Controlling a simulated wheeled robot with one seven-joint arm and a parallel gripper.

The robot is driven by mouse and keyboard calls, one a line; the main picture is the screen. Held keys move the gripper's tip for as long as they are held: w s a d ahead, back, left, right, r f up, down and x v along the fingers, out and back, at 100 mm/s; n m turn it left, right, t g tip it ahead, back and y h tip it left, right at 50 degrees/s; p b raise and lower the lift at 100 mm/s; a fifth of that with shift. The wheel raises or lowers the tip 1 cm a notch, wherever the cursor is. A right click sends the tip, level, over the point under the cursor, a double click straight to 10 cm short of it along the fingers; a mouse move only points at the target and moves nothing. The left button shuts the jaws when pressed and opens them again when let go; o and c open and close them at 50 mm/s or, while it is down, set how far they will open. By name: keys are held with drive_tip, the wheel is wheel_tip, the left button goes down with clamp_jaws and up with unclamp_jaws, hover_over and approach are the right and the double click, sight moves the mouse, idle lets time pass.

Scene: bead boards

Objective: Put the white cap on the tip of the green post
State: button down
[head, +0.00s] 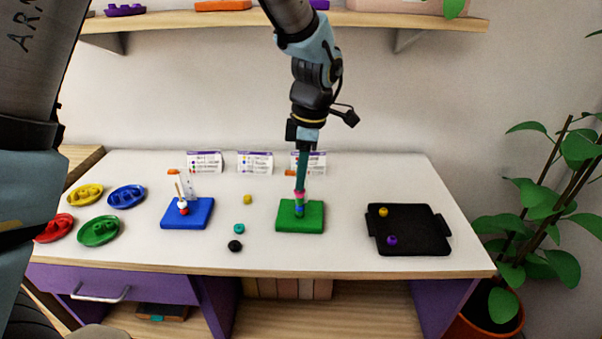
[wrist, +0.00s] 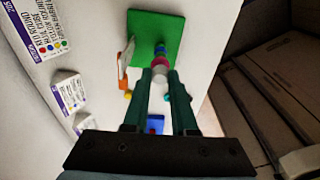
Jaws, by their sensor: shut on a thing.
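The green board (head: 314,221) lies near the middle of the table, with blue and pink beads stacked on its post. In the wrist view the pink bead (wrist: 160,61) sits above the blue bead (wrist: 160,48). My gripper (head: 300,188) points straight down over this stack. In the wrist view its fingers are shut on the white cap (wrist: 160,73), lined up with the stack. I cannot tell whether the cap touches the pink bead. The post's tip is hidden.
A blue board (head: 200,218) with white and red beads stands to the left. Loose yellow (head: 248,199), teal (head: 239,228) and black (head: 235,245) beads lie between the boards. A black tray (head: 420,243) is at right, coloured dishes (head: 99,231) at left, cards (head: 255,162) behind.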

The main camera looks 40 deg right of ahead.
drive_tip(key=shift+f, duration=0.35)
drive_tip(key=c, duration=0.6)
unclamp_jaws()
drive_tip(key=shift+c, duration=0.2)
drive_tip(key=shift+r, duration=0.15)
wheel_tip(320, 180, up, 10)
drive_tip(key=d+b, duration=0.1)
drive_tip(key=b, duration=0.2)
drive_tip(key=shift+s+r, duration=0.25)
drive_tip(key=shift+s, duration=0.15)
